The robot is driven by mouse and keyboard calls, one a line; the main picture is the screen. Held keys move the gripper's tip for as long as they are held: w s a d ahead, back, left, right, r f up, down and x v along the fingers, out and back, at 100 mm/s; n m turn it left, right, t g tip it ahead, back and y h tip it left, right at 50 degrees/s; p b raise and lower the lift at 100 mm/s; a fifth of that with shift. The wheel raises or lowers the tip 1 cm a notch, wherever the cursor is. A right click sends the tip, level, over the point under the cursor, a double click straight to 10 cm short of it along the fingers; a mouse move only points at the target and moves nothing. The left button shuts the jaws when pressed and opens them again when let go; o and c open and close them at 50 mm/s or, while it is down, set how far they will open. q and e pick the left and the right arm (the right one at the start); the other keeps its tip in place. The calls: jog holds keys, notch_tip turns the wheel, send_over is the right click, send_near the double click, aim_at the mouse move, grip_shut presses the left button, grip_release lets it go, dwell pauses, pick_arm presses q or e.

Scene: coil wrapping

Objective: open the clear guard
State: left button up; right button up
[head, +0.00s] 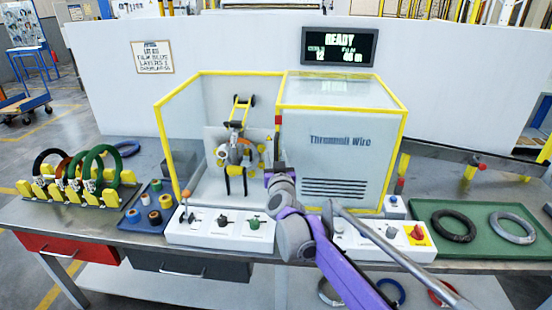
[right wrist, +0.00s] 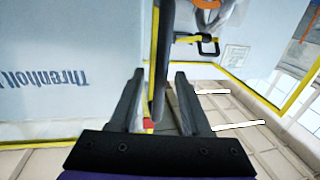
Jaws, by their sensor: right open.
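The clear guard (head: 167,140), edged in yellow, is at the left half of the wrapping machine, around the coil mechanism (head: 238,150). I cannot tell whether its front is shut. My right gripper (head: 277,172) is at the machine's middle upright, in front of the inner edge of the guarded bay. In the right wrist view it is open (right wrist: 158,76), with a yellow and dark grey upright bar (right wrist: 160,50) between its fingers. I cannot tell whether the fingers touch the bar. My left gripper is not in view.
White control panels (head: 215,226) stand along the table's front below the guard. A tray of spools (head: 150,208) and a ring rack (head: 75,185) are at left. A green tray (head: 480,245) with two coils is at right. The display (head: 339,46) reads READY.

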jog(key=shift+s, duration=0.1)
jog(key=s+d, duration=0.1)
jog(key=s, duration=0.9)
jog(key=shift+s+d+b, duration=0.25)
jog(key=shift+d+b, duration=0.15)
jog(key=shift+b, duration=0.05)
jog(key=s+d+f+g+h+p, duration=0.1)
jog(key=s+d+f+g+p, duration=0.1)
jog(key=s+d+f+g, duration=0.2)
jog(key=s+d+f+m+g+h+p, duration=0.1)
jog(key=s+d+f+g, duration=0.3)
jog(key=s, duration=1.5)
jog(key=s+d+f+g+p, duration=0.3)
jog(key=s+d+f, duration=0.5)
jog(key=s+d, duration=0.4)
jog(key=shift+s+d+f+m+g+h+p, duration=0.2)
jog(key=shift+d+m+g+h+p, duration=0.2)
jog(key=shift+g, duration=0.3)
